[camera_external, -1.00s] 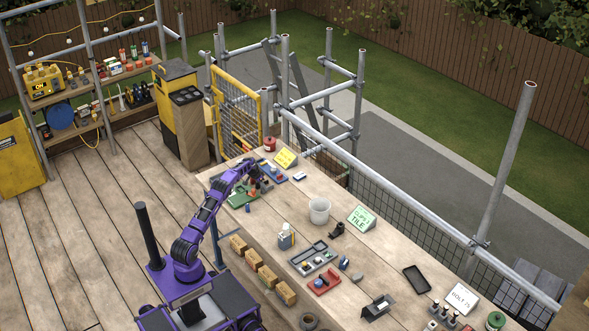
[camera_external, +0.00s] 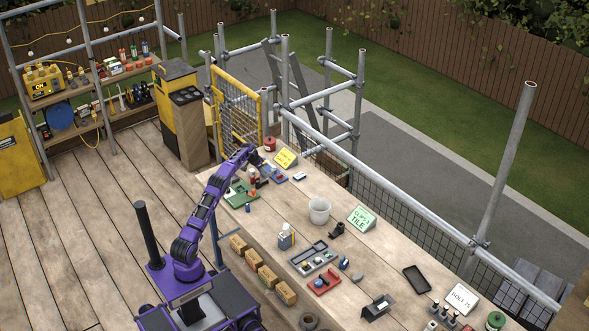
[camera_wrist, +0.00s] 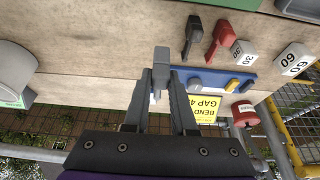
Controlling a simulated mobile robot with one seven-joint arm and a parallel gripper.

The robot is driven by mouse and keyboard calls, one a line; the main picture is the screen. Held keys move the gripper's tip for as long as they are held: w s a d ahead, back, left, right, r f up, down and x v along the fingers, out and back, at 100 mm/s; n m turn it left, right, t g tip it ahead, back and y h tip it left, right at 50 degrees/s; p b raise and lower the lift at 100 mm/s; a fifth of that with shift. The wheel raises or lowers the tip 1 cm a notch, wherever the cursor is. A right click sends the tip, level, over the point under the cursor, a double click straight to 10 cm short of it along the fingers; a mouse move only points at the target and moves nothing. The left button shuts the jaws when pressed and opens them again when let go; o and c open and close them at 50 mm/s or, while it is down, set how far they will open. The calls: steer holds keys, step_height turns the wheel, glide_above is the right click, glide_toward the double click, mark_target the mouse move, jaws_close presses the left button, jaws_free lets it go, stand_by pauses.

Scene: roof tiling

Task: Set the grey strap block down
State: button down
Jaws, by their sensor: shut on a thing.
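My gripper (camera_wrist: 161,78) is shut on the grey strap block (camera_wrist: 161,60), which shows between and just beyond the fingertips in the wrist view. The block is seen over the bare wooden bench (camera_wrist: 110,52); the height of its underside above the wood is hard to judge. In the external view my gripper (camera_external: 258,160) is at the far left end of the bench, close to the blue tray (camera_external: 274,174). The block is too small to make out there.
In the wrist view, a dark grey tool (camera_wrist: 193,36), a red tool (camera_wrist: 221,38) and numbered blocks (camera_wrist: 243,52) lie right of the held block. The yellow sign (camera_wrist: 203,107) and red pot (camera_wrist: 243,113) are nearby. A white bucket (camera_external: 319,211) stands farther along the bench.

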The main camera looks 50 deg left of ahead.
step_height(320, 180, up, 5)
steer(key=shift+r, duration=0.1)
steer(key=w+d+m+g+h, duration=0.1)
steer(key=w+d+m, duration=0.25)
steer(key=d, duration=1.95)
steer(key=w+d+m+h, duration=0.2)
steer(key=d+m, duration=0.2)
steer(key=d, duration=1.9)
steer(key=s+d+m+g, duration=0.1)
steer(key=s+d+m, duration=0.1)
steer(key=s+d, duration=0.75)
steer(key=s+d+m+h, duration=0.15)
steer(key=s+d, duration=0.35)
steer(key=d, duration=1)
steer(key=s+d+m+g, duration=0.1)
steer(key=s+d+m, duration=0.2)
steer(key=s+d, duration=0.7)
steer(key=shift+n+y, duration=0.25)
steer(key=shift+n, duration=0.05)
steer(key=x, duration=0.3)
steer(key=w+x, duration=0.1)
steer(key=x, duration=0.3)
steer(key=a+x, duration=0.1)
steer(key=x, duration=0.3)
steer(key=shift+w, duration=0.4)
steer(key=shift+f, duration=2.35)
